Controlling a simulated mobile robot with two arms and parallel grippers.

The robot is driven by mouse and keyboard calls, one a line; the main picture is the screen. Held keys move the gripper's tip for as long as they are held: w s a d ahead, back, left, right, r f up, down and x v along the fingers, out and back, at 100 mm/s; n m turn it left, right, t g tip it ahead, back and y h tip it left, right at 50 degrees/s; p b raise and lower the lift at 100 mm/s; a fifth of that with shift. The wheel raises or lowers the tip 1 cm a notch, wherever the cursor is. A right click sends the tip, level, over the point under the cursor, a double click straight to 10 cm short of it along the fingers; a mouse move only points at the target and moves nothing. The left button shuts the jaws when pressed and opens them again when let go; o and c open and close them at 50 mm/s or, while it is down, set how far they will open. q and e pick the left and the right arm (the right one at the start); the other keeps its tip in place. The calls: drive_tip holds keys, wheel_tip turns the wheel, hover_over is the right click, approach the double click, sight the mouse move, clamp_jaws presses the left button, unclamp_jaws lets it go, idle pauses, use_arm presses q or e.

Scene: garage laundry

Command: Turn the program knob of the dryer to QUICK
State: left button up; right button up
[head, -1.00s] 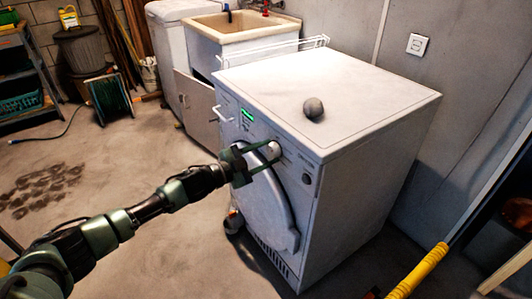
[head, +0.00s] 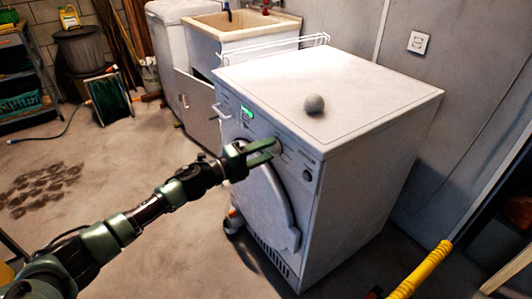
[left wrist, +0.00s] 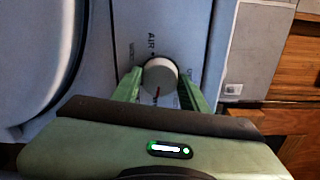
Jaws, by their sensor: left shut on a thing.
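The white dryer (head: 330,190) stands in the middle of the head view, its front panel facing left and toward me. My left gripper (head: 273,151) is at that panel, with its fingers over the program knob. In the left wrist view the round pale knob (left wrist: 161,74) sits between the two green fingers of my left gripper (left wrist: 160,80), which are shut on its sides. A red mark on the knob points toward the bottom of that picture. The label AIR is readable above the knob; other labels are too small or hidden. My right gripper is not in view.
A grey ball (head: 314,104) lies on the dryer top. A small green display (head: 246,113) and a dark round button (head: 308,175) are on the panel. A sink (head: 240,27) stands behind. A yellow handle (head: 420,271) is at lower right. The floor at left is mostly clear.

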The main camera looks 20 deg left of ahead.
use_arm(q)
drive_tip(key=m, duration=0.1)
drive_tip(key=m+b, duration=0.1)
drive_tip(key=m, duration=0.1)
drive_tip(key=m+b, duration=0.1)
drive_tip(key=shift+f+m, duration=0.25)
drive_tip(key=shift+m, duration=0.05)
drive_tip(key=m+b, duration=0.2)
drive_tip(key=m, duration=0.2)
drive_tip(key=shift+r+m, duration=0.1)
drive_tip(key=shift+m, duration=0.7)
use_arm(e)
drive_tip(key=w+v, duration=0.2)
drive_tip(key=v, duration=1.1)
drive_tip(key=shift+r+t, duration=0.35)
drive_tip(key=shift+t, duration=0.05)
use_arm(q)
drive_tip(key=shift+s, duration=0.1)
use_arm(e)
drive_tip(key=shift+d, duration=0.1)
use_arm(q)
drive_tip(key=o, duration=1.4)
